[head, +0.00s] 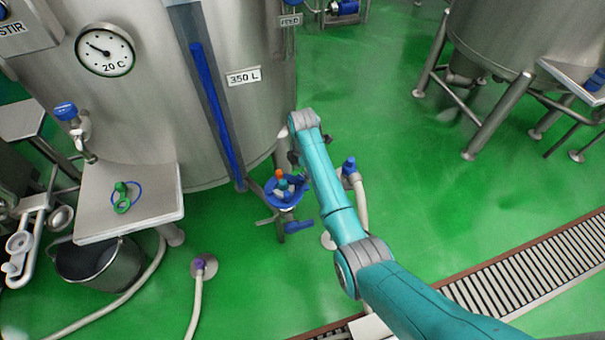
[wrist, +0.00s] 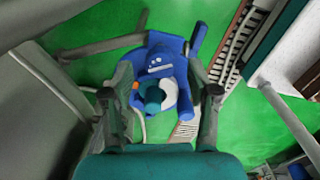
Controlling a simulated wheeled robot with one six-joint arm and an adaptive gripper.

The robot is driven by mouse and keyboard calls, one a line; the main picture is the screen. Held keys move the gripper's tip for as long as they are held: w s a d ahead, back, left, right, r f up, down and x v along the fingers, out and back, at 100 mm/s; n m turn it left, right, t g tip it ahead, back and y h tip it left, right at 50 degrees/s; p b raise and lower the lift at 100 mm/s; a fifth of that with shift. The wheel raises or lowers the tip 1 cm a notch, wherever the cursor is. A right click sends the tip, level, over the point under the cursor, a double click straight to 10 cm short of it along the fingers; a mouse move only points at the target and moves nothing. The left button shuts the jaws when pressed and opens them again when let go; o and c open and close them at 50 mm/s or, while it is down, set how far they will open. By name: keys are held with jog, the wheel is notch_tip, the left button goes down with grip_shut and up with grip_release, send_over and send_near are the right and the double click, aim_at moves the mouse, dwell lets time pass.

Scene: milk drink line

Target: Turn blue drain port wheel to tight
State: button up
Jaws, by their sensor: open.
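The blue drain port wheel appears to be the round blue piece (head: 270,190) low at the front of the big steel tank. Small orange, teal and white parts show on or in it. In the wrist view a blue round piece (wrist: 160,58) lies between and beyond my fingers, with a teal post and a white patch in front of it. My gripper (wrist: 160,82) is open, one finger on each side in the picture. I see no grip on anything, and the remaining distance is unclear. In the head view my gripper is mostly hidden by my arm.
A blue lever (head: 298,226) sticks out below the wheel. A blue-topped hose fitting (head: 349,166) stands close to the right of my arm. A steel side table (head: 150,208) and a bucket (head: 85,262) are at left. Green floor is open to the right, before the drain grating (head: 520,272).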

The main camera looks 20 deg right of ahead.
jog(key=shift+f, duration=1)
grip_shut()
